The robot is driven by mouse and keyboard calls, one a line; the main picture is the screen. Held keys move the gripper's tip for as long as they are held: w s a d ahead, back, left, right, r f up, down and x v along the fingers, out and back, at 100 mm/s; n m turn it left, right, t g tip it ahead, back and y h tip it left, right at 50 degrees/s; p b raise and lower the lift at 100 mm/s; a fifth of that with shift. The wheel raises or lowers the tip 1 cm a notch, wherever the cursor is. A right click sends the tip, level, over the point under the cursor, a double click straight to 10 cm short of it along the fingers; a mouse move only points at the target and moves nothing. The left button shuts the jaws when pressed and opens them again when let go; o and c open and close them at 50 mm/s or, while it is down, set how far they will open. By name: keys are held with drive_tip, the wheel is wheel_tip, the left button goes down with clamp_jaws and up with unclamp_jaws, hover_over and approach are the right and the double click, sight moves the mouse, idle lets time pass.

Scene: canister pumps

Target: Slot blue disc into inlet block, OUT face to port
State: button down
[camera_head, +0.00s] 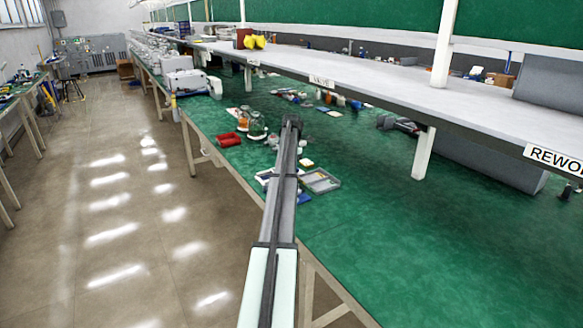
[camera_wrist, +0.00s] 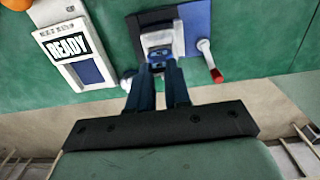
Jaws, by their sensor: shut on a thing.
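In the wrist view my gripper (camera_wrist: 157,72) points at a pale grey block (camera_wrist: 158,40) on a blue and black base. I cannot tell whether that thing touches the block. The blue disc, its OUT face and the port cannot be told apart at this size. In the head view my arm hides the gripper and the block.
A white READY tray (camera_wrist: 68,48) with a blue inset lies left of the block. A white rod with a red end (camera_wrist: 210,60) is close on the right. The head view shows a grey tray (camera_head: 320,181), a red tray (camera_head: 228,139) and a raised shelf (camera_head: 400,88).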

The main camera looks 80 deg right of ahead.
drive_tip(key=shift+f, duration=2.2)
drive_tip(key=c, duration=1)
unclamp_jaws()
wheel_tip(320, 180, up, 14)
drive_tip(key=shift+f, duration=0.1)
